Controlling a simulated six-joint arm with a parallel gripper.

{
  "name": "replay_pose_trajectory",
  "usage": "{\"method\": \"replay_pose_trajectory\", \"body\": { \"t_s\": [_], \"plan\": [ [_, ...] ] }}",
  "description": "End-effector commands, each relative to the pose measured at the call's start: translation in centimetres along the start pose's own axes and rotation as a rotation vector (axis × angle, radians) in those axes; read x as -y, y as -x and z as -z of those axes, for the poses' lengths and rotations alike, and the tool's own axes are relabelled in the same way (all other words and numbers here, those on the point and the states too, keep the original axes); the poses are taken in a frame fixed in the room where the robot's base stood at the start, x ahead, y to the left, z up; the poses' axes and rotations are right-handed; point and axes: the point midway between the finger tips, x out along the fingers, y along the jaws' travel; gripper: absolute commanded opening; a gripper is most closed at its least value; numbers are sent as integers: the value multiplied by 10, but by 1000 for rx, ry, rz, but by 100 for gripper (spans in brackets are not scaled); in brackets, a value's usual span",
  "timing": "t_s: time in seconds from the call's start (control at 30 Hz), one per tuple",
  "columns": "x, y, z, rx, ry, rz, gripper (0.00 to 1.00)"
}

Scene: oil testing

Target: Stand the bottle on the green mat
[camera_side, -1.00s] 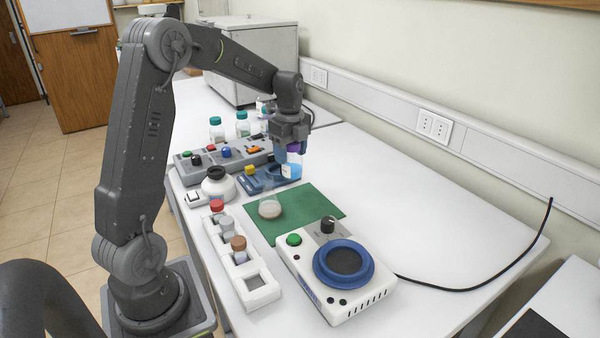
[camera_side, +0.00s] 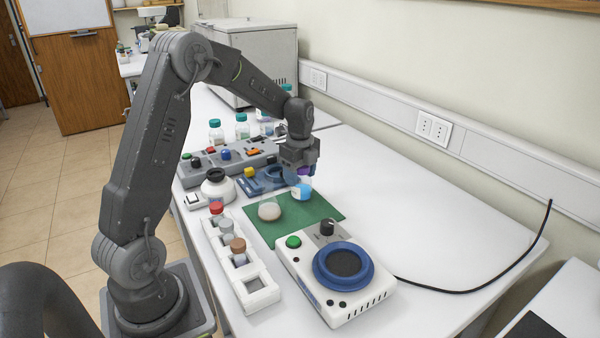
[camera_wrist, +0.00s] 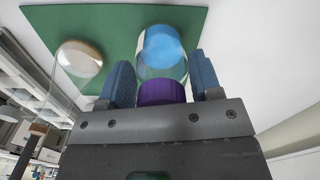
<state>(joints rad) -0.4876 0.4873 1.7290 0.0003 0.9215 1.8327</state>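The bottle (camera_side: 302,190) is clear with blue contents and a purple cap, upright in the side view. It is at the green mat's (camera_side: 318,207) far edge. My gripper (camera_side: 303,172) is around its top from above. In the wrist view the gripper's blue fingers (camera_wrist: 160,85) flank the bottle near its purple cap (camera_wrist: 161,92), with the blue contents (camera_wrist: 162,45) seen against the mat (camera_wrist: 110,18). The side view does not clearly show whether the bottle's base touches the mat.
A glass flask with pale contents (camera_side: 269,211) stands on the mat, left of the bottle. A white stirrer with a blue ring (camera_side: 343,265) is in front of the mat. A white rack (camera_side: 258,290) with several capped vials is to the left.

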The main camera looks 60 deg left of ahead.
Motion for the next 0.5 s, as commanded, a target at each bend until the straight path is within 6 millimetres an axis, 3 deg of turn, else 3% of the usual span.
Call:
{"method": "replay_pose_trajectory", "body": {
  "t_s": [0.27, 0.5],
  "plan": [
    [0, 0, 0, 0, 0, -1, 84],
    [0, 1, 0, 0, 0, 0, 84]
  ]
}}
